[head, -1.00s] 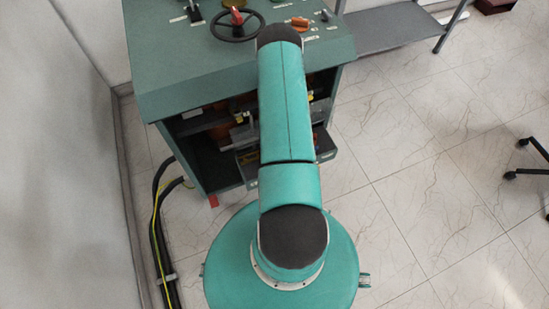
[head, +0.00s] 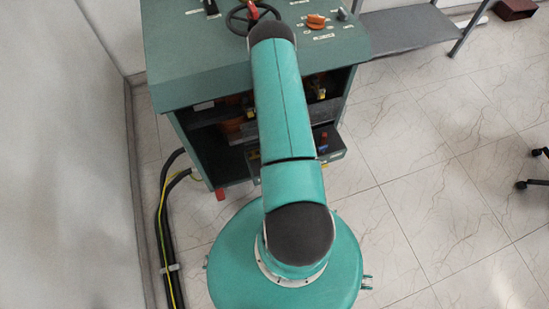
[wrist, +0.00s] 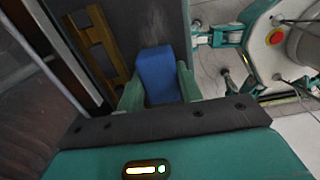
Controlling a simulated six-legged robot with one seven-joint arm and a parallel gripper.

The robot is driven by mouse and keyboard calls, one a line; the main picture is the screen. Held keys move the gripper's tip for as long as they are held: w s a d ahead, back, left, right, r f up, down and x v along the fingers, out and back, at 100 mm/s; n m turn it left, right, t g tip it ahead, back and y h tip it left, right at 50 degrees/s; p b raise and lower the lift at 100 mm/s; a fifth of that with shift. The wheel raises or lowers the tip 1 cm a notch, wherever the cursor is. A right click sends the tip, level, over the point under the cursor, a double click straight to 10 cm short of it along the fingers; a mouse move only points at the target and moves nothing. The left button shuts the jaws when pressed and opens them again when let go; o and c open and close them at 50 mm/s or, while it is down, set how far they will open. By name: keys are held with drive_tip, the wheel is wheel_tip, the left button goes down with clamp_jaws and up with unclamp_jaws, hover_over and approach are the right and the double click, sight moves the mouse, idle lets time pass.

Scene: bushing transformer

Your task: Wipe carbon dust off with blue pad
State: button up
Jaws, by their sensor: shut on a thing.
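In the wrist view, my gripper (wrist: 158,92) is shut on the blue pad (wrist: 157,76), a small block held between the two green fingers. The pad's far end is at or very close to a dark grey panel (wrist: 140,22); I cannot tell whether they touch. A faint, lighter smudged area shows on the panel beyond the pad, but I cannot tell whether it is carbon dust. In the head view, my arm reaches to the green cabinet (head: 190,60), and it hides the gripper and pad.
A yellow-brown frame (wrist: 98,45) lies left of the pad. The cabinet top carries a handwheel (head: 252,17) and an orange knob (head: 316,20). Its front is open, with a pulled-out drawer (head: 333,155). Black cables (head: 165,230) run along the left wall.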

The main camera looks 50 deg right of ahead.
drive_tip(key=shift+w+a, duration=0.45)
drive_tip(key=shift+a, duration=0.35)
drive_tip(key=shift+w+a, duration=0.45)
drive_tip(key=shift+a, duration=0.3)
drive_tip(key=shift+w+a, duration=0.45)
drive_tip(key=shift+a, duration=0.35)
drive_tip(key=shift+r, duration=1.25)
drive_tip(key=s+a, duration=0.6)
drive_tip(key=s, duration=0.4)
drive_tip(key=shift+s, duration=0.15)
